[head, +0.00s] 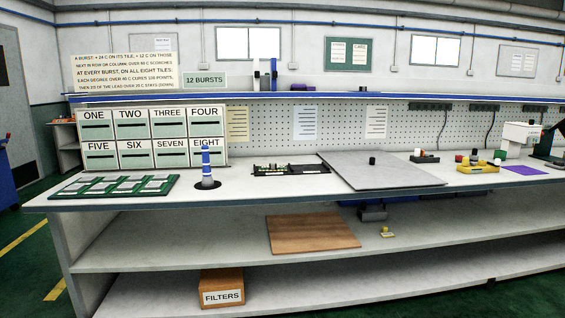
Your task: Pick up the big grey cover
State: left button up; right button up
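The big grey cover (400,177) is a flat grey plate on the workbench top, right of the middle. A small black knob (372,160) stands up from it. Its left edge lies close to a black tray-like part (290,170) and looks slightly raised, though I cannot tell whether it rests on something. Neither of my grippers shows in the head view.
Left on the bench are a green board with grey tiles (115,186), a blue and white striped post (207,165) and a numbered panel (152,137). A yellow tray (478,168) is at right. Shelves below hold a brown board (312,233) and a FILTERS box (222,288).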

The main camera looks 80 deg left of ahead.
aim_at(363, 170)
jog(key=u, duration=2.05)
